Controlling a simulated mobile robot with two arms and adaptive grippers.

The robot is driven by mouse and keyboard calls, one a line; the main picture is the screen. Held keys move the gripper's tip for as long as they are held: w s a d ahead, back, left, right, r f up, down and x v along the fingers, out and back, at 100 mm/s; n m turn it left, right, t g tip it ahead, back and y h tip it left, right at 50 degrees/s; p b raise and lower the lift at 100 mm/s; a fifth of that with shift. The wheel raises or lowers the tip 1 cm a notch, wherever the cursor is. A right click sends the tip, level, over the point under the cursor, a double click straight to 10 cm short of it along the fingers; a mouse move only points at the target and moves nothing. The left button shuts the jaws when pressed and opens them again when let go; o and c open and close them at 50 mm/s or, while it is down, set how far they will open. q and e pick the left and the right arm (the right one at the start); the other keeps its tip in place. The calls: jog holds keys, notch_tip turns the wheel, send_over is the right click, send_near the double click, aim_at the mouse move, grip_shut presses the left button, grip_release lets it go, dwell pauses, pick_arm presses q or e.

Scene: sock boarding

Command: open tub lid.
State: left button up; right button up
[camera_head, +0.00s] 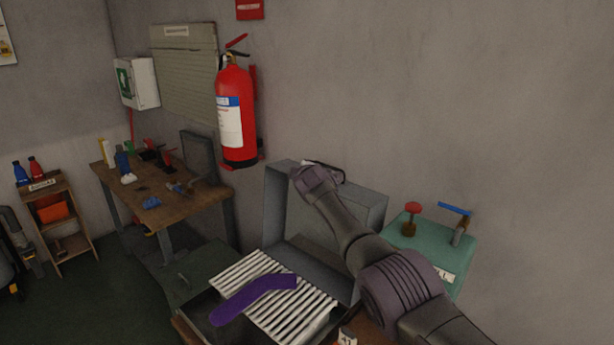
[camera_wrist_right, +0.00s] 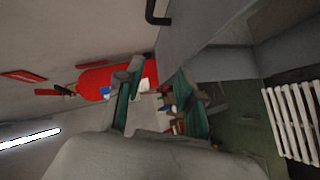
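The grey tub lid (camera_head: 305,225) stands raised, roughly upright, behind the tub and against the wall side. Its grey panel also shows at the top of the right wrist view (camera_wrist_right: 218,25), with a black bar handle (camera_wrist_right: 155,14) beside it. A white slatted rack (camera_head: 318,308) sits at the front of the lid, with a bent purple sock shape (camera_head: 250,298) lying on it. My right arm reaches across the lid to its top edge; its fingers are hidden in the head view. In the right wrist view my right gripper (camera_wrist_right: 158,74) is open and empty, apart from the handle. My left gripper is out of view.
A teal unit (camera_head: 425,250) with red and blue handles stands right of the lid. A red fire extinguisher (camera_head: 236,115) hangs on the wall behind. A wooden workbench (camera_head: 175,210) with tools is at left. Green floor (camera_head: 110,300) is clear at lower left.

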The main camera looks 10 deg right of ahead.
jog(key=v, duration=1.1)
jog(key=shift+s, duration=0.4)
jog(key=shift+d, duration=0.1)
jog(key=shift+c, duration=0.3)
